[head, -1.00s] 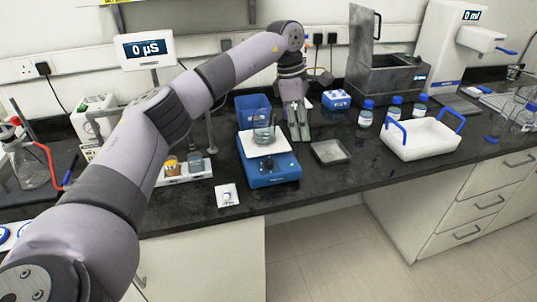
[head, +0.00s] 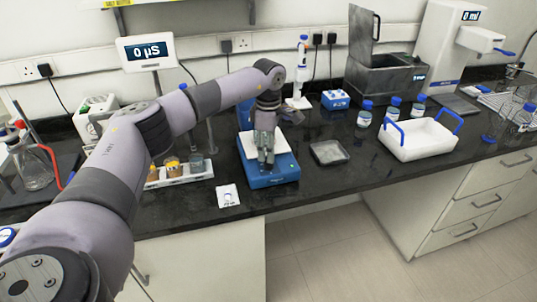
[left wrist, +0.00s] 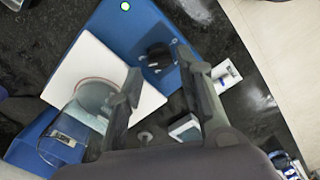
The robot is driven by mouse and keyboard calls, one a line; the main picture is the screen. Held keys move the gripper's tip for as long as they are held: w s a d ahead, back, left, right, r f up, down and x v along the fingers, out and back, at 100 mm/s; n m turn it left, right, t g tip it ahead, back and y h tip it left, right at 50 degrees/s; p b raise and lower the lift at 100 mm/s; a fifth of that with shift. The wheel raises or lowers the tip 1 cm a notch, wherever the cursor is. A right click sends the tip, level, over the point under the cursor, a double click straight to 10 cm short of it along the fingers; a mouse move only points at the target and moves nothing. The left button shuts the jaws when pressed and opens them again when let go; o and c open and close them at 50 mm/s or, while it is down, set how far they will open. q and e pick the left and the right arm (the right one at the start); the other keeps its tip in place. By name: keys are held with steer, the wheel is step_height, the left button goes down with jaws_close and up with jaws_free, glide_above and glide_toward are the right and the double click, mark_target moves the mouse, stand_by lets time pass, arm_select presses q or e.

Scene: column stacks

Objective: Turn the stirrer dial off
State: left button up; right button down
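The blue stirrer (head: 270,178) with a white square top plate (head: 285,145) stands near the bench's front edge. Its black dial (left wrist: 158,56) shows in the left wrist view on the stirrer's front, just beyond and between my fingertips. A small green light (head: 293,168) shows on its front. A glass beaker (left wrist: 95,97) stands on the plate; my gripper hides it in the head view. My left gripper (head: 266,160) points down over the stirrer's front and covers the dial there. Its fingers (left wrist: 165,80) are apart with nothing between the tips. My right gripper is not in view.
A rack with small cups (head: 180,173) stands left of the stirrer, and a small white packet (head: 228,195) lies in front. A white tray with blue handles (head: 420,142) is farther right.

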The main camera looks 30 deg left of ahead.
mark_target(268, 164)
arm_select(q)
steer(key=shift+f, duration=1.75)
steer(key=shift+c, duration=0.6)
jaws_close()
